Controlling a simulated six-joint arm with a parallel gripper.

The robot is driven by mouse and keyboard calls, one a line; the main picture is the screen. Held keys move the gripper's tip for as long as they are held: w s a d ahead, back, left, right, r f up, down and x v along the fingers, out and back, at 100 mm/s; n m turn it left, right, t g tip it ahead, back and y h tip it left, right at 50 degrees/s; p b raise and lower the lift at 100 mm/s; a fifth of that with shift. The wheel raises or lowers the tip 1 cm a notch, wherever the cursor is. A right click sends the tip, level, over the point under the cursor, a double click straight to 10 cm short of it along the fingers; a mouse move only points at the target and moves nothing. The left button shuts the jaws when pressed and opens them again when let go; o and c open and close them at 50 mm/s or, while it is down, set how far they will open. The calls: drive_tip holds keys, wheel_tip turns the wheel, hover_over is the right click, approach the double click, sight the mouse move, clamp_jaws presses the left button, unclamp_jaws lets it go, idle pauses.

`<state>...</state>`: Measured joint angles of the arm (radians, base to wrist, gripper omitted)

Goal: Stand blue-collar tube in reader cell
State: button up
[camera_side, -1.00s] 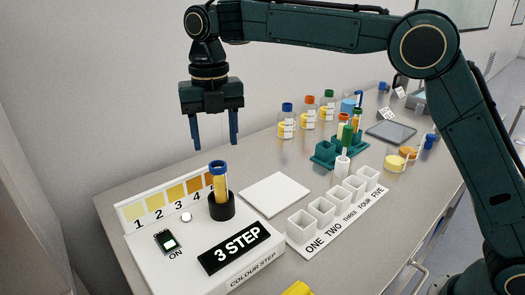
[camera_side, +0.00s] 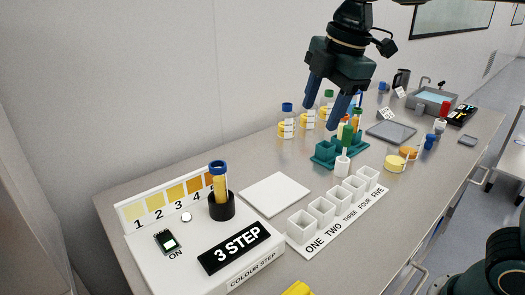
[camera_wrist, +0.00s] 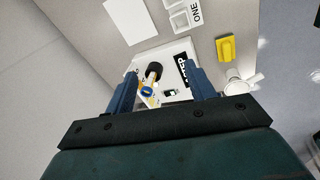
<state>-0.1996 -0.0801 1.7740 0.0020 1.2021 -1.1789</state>
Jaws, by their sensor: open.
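The blue-collar tube (camera_side: 220,182), with amber liquid, stands upright in the black round reader cell (camera_side: 222,207) on the white colour-step reader (camera_side: 160,250). The reader's display (camera_side: 236,248) shows "3 STEP". In the wrist view, the tube's blue cap (camera_wrist: 148,91) and the black cell (camera_wrist: 155,70) appear between my fingers in the picture, some way off. My gripper (camera_side: 319,118) is open and empty, in the air over the area of the teal rack (camera_side: 324,155), well away from the reader cell.
The teal rack holds tubes with green and orange caps. A white holder (camera_side: 342,165) with a green-topped item stands in front of it. White cups (camera_side: 321,210) labelled ONE to FIVE line the middle. Capped bottles (camera_side: 287,122) stand at the back. A white pad (camera_side: 274,193) lies clear.

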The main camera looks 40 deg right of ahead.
drive_tip(key=s+d+f+m+t, duration=0.1)
drive_tip(key=s+d+f+m, duration=0.2)
drive_tip(key=s+m, duration=0.5)
drive_tip(key=s+d+f+m+t, duration=0.1)
drive_tip(key=s+d+f+m, duration=0.3)
drive_tip(key=s+m, duration=0.3)
drive_tip(key=s+f, duration=0.1)
drive_tip(key=s, duration=0.1)
drive_tip(key=shift+s+m+t+h, duration=0.3)
drive_tip(key=shift+m+t, duration=0.1)
